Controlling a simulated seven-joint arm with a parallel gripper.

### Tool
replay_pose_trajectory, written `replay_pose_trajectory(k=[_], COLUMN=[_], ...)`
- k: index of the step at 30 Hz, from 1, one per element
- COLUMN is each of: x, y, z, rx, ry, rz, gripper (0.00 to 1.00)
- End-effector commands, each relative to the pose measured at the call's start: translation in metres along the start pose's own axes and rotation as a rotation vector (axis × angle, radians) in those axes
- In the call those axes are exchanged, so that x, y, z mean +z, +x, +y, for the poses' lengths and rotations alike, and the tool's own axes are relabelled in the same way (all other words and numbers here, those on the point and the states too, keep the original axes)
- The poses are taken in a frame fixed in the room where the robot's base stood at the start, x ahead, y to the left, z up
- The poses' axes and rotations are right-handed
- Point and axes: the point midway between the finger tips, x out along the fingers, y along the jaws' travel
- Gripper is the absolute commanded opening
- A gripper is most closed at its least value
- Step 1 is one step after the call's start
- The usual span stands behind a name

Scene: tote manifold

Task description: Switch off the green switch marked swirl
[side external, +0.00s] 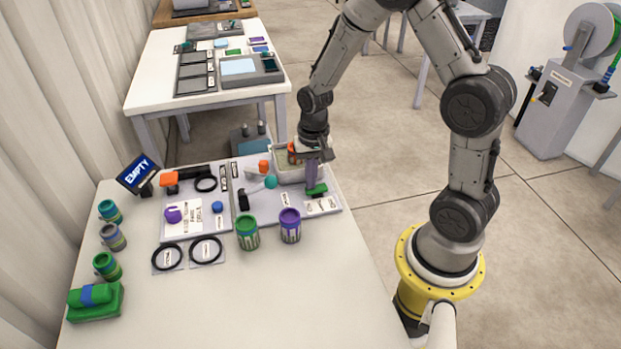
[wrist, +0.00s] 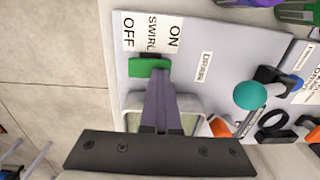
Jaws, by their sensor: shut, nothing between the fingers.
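The green switch (wrist: 147,68) sits on a pale grey panel beside a white label (wrist: 152,33) reading ON, SWIRL and OFF. In the wrist view, ON is at the right and OFF at the left. The switch also shows in the side view (side external: 317,190) at the panel's right end. My gripper (wrist: 159,80) is shut and empty, pointing down, with its fingertips at the switch's right part, toward the ON side. In the side view my gripper (side external: 312,184) is right by the switch. Contact and the switch's tilt cannot be told; the fingers partly hide it.
A grey basin (side external: 288,174) lies behind my gripper. A teal knob (wrist: 250,95) and a DRAIN label (wrist: 204,67) share the panel. Green (side external: 247,233) and purple (side external: 290,226) cans stand in front of it.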

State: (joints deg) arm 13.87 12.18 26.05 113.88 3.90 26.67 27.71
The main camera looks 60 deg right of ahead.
Motion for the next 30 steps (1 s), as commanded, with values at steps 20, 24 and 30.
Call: replay_pose_trajectory(k=[20, 24, 30], x=[0.001, 0.0, -0.001], y=[-0.006, -0.023, -0.066], z=[0.014, 0.013, 0.013], rx=[0.005, 0.003, 0.002], ry=[-0.001, -0.001, 0.0], rz=[-0.003, 0.0, 0.002], gripper=[0.0, 0.0, 0.0])
